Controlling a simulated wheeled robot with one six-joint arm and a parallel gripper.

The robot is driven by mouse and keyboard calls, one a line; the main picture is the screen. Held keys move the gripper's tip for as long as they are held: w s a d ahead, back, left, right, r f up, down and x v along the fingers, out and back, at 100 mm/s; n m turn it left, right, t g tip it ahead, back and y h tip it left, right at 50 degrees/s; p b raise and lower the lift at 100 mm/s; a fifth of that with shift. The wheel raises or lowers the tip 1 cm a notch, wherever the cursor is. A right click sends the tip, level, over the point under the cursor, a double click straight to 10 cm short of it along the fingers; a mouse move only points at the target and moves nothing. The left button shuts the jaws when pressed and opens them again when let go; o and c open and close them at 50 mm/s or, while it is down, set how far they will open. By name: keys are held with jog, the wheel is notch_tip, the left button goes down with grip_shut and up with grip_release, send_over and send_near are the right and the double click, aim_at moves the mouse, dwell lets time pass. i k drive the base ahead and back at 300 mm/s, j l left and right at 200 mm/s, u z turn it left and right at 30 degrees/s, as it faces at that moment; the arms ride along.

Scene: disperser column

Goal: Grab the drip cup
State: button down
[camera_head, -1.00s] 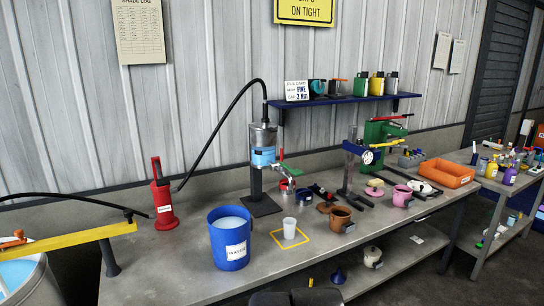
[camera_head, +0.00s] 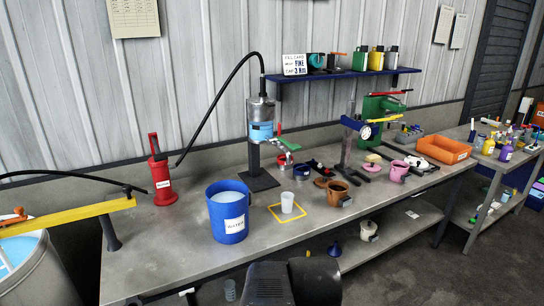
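A small whitish cup (camera_head: 287,203), which looks like the drip cup, stands upright inside a yellow square outline (camera_head: 306,214) on the grey bench. It is just right of the blue bucket labelled WATER (camera_head: 229,226). The disperser column (camera_head: 261,126) stands behind it, with a blue band and a spout on its right side. Dark parts at the bottom middle look like my own arm, well in front of the cup. My gripper's fingers do not show.
A red pump (camera_head: 161,177) stands at the left. Right of the cup are a brown mug (camera_head: 337,194), a pink mug (camera_head: 397,171) and an orange bin (camera_head: 443,149). A blue shelf (camera_head: 340,76) hangs behind. The bench front (camera_head: 170,255) is largely clear.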

aim_at(288, 203)
jog(key=i+j+z, duration=0.1)
jog(key=i+z, duration=0.35)
jog(key=i+j+z, duration=0.15)
jog(key=i+z, duration=0.15)
jog(key=z, duration=0.15)
jog(key=i+j+z, duration=0.3)
jog(key=z, duration=0.15)
